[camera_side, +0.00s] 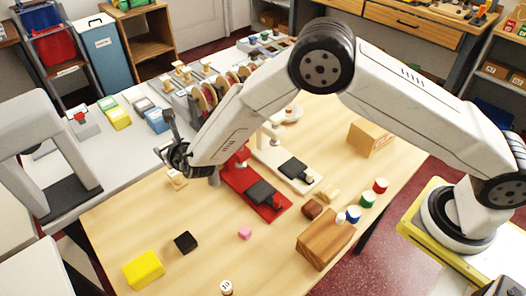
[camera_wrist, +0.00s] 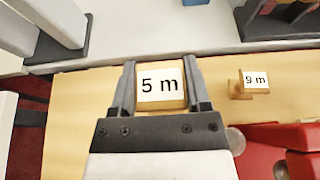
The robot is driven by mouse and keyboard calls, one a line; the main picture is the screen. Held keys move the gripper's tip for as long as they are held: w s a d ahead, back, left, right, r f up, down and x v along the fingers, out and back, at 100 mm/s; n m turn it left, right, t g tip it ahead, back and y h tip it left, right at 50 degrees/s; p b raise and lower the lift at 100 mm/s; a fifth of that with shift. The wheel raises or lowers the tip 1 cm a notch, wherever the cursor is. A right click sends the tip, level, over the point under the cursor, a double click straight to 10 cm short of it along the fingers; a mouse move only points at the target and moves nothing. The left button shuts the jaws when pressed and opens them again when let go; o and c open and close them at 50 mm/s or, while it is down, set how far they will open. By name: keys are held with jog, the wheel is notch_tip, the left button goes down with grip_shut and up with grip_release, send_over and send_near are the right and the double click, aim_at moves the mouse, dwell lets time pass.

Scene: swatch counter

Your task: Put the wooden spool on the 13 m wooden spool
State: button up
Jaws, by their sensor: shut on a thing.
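My gripper (camera_wrist: 160,72) is shut on a wooden spool (camera_wrist: 162,104) whose white label reads 5 m. A second wooden spool (camera_wrist: 256,81) labelled 9 m sits on the table to the right of my gripper in the wrist view. In the side view my gripper (camera_side: 172,150) is at the table's left part, partly behind my forearm. A small wooden spool (camera_side: 177,178) shows just below it; I cannot tell which of the two it is. A spool (camera_side: 226,287) at the bottom edge has a round white label that seems to read 13.
A red stand (camera_side: 262,203) and a white stand (camera_side: 300,178) stand right of my gripper. A wooden block (camera_side: 326,240), small coloured spools (camera_side: 367,200), a yellow block (camera_side: 144,270) and a black cube (camera_side: 185,242) lie on the table. The front middle is mostly clear.

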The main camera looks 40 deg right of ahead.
jog(key=shift+w+f, duration=0.15)
jog(key=shift+f, duration=0.05)
jog(key=shift+w+a+f, duration=0.1)
jog(key=shift+w+f, duration=0.05)
jog(key=shift+f, duration=1.6)
jog(key=shift+f, duration=0.1)
jog(key=o, duration=1.3)
jog(key=shift+c, duration=0.2)
jog(key=v, duration=1.2)
jog(key=shift+w+r, duration=0.1)
jog(key=shift+r, duration=0.1)
